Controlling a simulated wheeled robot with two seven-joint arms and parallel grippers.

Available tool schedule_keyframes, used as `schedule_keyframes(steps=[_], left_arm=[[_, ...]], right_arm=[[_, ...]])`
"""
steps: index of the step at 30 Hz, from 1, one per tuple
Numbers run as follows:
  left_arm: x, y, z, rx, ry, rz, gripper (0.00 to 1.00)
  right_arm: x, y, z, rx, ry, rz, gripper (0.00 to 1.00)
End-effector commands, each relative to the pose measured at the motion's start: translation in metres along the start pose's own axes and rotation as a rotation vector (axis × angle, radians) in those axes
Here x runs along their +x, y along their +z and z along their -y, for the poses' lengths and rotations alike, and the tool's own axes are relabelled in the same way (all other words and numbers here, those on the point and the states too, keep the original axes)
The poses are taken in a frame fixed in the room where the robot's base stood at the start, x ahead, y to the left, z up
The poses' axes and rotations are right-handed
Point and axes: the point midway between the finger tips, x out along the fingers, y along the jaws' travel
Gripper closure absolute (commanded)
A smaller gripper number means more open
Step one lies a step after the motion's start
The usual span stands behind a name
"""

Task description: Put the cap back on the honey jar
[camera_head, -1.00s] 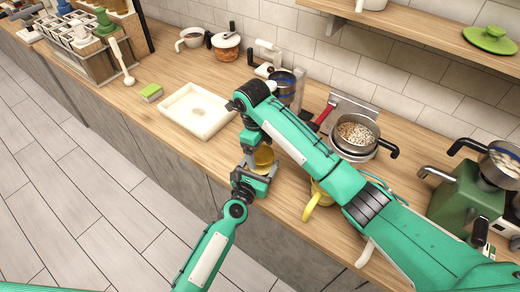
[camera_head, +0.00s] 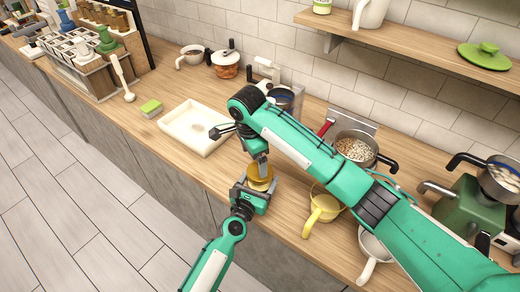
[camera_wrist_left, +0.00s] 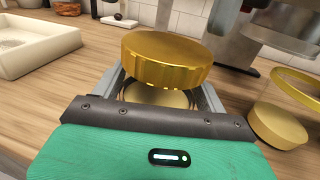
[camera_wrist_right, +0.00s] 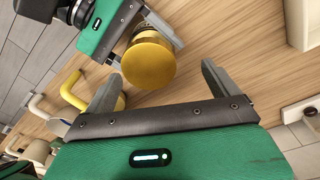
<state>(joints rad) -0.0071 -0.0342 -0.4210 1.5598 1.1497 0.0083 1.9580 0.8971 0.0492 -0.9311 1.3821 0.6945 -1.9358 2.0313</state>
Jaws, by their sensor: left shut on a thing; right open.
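My left gripper (camera_head: 256,196) is shut on the honey jar (camera_wrist_left: 155,98), near the counter's front edge. The round gold cap (camera_wrist_left: 165,60) is on top of the jar in the left wrist view; I cannot tell whether it is fully seated. The cap also shows in the head view (camera_head: 261,184) and the right wrist view (camera_wrist_right: 148,62). My right gripper (camera_wrist_right: 160,82) is open, its two fingers apart, with the cap beyond and between them. In the head view the right gripper (camera_head: 262,167) is just above the cap. Most of the jar is hidden by the left gripper.
A white tray (camera_head: 180,138) lies left of the jar, with a green sponge (camera_head: 151,108) beyond it. A yellow cup (camera_head: 322,212) and a white cup (camera_head: 366,258) stand to the right, near the front edge. A pan of grains (camera_head: 354,150) stands behind my right arm.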

Motion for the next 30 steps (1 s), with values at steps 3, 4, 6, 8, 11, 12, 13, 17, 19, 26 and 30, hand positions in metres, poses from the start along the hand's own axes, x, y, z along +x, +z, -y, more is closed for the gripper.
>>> schedule_keyframes(steps=[3, 4, 6, 8, 11, 12, 13, 17, 19, 26, 30], left_arm=[[0.000, 0.000, 0.000, 0.000, 0.000, 0.000, 0.89], [0.000, 0.000, 0.000, 0.000, 0.000, 0.000, 0.89], [0.000, 0.000, 0.000, 0.000, 0.001, 0.000, 0.89], [0.000, 0.000, 0.000, 0.000, 0.001, 0.000, 0.89], [0.000, 0.000, 0.000, 0.000, 0.001, 0.000, 0.89], [0.000, 0.000, 0.000, 0.000, 0.001, 0.000, 0.89], [0.000, 0.000, 0.000, 0.000, 0.001, 0.000, 0.89], [0.000, 0.000, -0.001, 0.000, 0.001, 0.000, 0.89], [0.000, 0.000, -0.001, 0.000, 0.001, 0.000, 0.89], [0.000, 0.000, -0.001, 0.000, 0.001, 0.000, 0.89], [0.000, 0.000, -0.001, 0.000, 0.001, 0.001, 0.89]], right_arm=[[-0.005, -0.001, 0.002, -0.211, -0.011, -0.003, 0.08], [-0.006, 0.000, 0.002, -0.265, -0.014, -0.003, 0.08], [-0.008, 0.000, 0.003, -0.391, -0.021, -0.003, 0.08], [-0.010, 0.001, 0.003, -0.500, -0.025, -0.004, 0.08], [-0.013, 0.001, 0.003, -0.680, -0.032, -0.006, 0.08], [-0.014, 0.001, 0.003, -0.752, -0.035, -0.008, 0.08], [-0.015, 0.001, 0.004, -0.805, -0.037, -0.010, 0.08], [-0.019, 0.002, 0.004, -1.038, -0.042, -0.014, 0.08], [-0.021, 0.001, 0.004, -1.162, -0.047, -0.017, 0.08], [-0.026, 0.001, 0.002, -1.570, -0.054, -0.026, 0.08], [-0.029, 0.000, 0.001, -1.816, -0.057, -0.032, 0.08]])
